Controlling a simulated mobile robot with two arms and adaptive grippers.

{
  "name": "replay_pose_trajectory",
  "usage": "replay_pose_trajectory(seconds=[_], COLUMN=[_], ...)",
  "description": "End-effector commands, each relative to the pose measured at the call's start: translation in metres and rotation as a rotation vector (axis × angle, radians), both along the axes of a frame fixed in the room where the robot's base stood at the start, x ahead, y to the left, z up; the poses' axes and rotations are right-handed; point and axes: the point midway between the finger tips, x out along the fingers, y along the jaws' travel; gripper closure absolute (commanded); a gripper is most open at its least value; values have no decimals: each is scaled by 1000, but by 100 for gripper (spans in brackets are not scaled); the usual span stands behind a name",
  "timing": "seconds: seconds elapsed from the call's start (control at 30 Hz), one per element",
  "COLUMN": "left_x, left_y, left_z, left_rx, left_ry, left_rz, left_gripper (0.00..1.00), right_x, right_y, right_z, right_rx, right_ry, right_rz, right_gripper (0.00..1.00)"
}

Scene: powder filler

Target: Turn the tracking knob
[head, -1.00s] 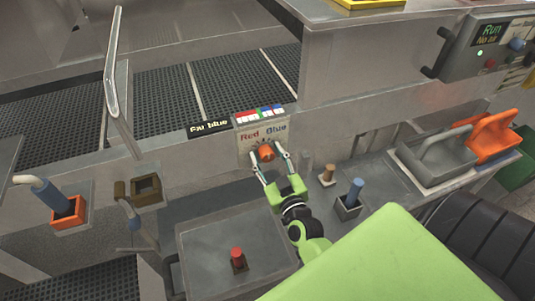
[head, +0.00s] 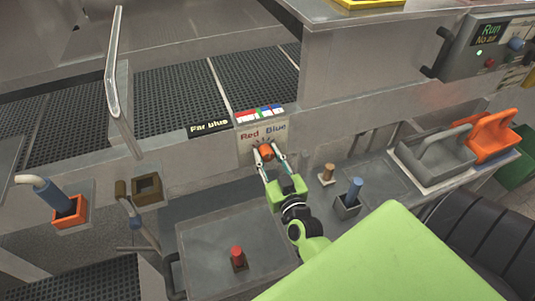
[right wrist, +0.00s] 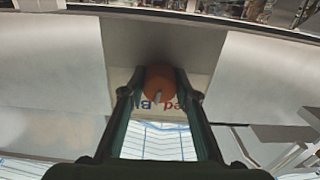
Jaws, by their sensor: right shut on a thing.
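The tracking knob (head: 266,152) is a round orange knob on a pale plate labelled "Red" and "Blue" (head: 250,136), on the grey front wall. A small colour-striped strip (head: 260,113) and a dark "Far blue" display (head: 209,127) sit just above it. My right gripper (head: 269,158) is shut on the knob, one finger on each side. In the right wrist view the orange knob (right wrist: 160,84) sits between the two fingertips, with a light mark on its face; the fingers and knob hide part of the label. My left gripper is not in view.
Grey and orange bins (head: 437,158) are further right. An orange-rimmed holder (head: 72,214) is at left.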

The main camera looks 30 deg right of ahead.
Motion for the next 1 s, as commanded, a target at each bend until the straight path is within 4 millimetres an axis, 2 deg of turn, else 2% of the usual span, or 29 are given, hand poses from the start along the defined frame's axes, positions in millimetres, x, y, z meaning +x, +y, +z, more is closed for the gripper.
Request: replay_pose_trajectory(seconds=[0.6,1.0], left_x=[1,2], left_y=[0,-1], left_z=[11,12], left_rx=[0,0], left_ry=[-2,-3], left_rz=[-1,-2], left_gripper=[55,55], right_x=[0,0], right_y=[0,0], right_z=[1,1], right_rx=[547,785], right_ry=[-131,-190], right_rz=[1,0], right_gripper=[93,93])
